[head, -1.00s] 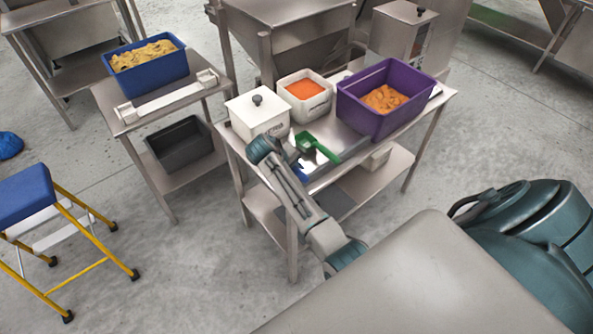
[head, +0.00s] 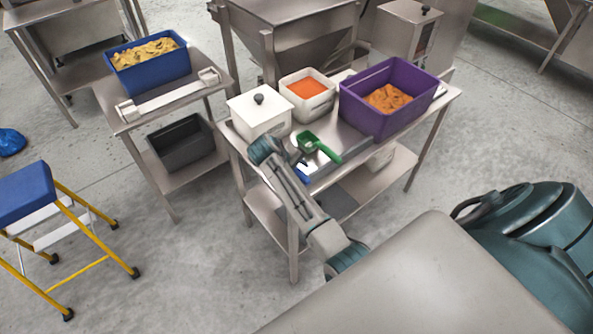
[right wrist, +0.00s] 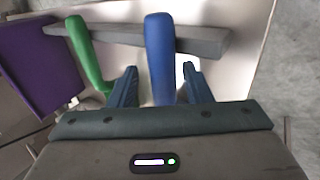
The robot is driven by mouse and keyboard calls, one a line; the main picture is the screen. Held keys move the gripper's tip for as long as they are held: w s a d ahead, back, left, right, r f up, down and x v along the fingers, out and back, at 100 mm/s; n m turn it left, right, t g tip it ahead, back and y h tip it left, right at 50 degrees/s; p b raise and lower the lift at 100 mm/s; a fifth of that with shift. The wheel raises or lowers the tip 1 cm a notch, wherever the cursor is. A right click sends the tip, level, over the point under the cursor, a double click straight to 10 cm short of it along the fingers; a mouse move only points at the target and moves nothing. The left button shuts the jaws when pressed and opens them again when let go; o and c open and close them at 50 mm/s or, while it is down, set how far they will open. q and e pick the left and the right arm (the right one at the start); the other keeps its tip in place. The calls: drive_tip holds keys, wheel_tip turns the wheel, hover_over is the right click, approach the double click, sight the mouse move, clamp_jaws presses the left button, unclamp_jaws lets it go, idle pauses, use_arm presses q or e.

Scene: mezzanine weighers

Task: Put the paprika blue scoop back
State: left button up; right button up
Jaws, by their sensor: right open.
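The blue scoop (head: 303,174) is mostly hidden by my right arm in the head view. Its blue handle (right wrist: 160,55) stands between the two fingers in the right wrist view. My right gripper (right wrist: 160,82) is open around that handle, with gaps on both sides. In the head view the gripper (head: 295,168) is over the front edge of the steel table (head: 226,128). A green scoop (head: 318,147) lies just beyond it; its handle (right wrist: 88,55) is left of the fingers in the wrist view. A white tub (head: 308,103) holds orange powder. My left gripper is out of view.
A lidded white bin (head: 259,115) stands close to my right arm. A purple crate (head: 390,110) stands at the table's right. A grey bar (right wrist: 205,40) crosses behind the handles. A blue tub (head: 150,68) is on the left table; a step stool (head: 40,200) stands on the floor.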

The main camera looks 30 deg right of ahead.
drive_tip(key=b+v, duration=0.3)
drive_tip(key=v, duration=0.9)
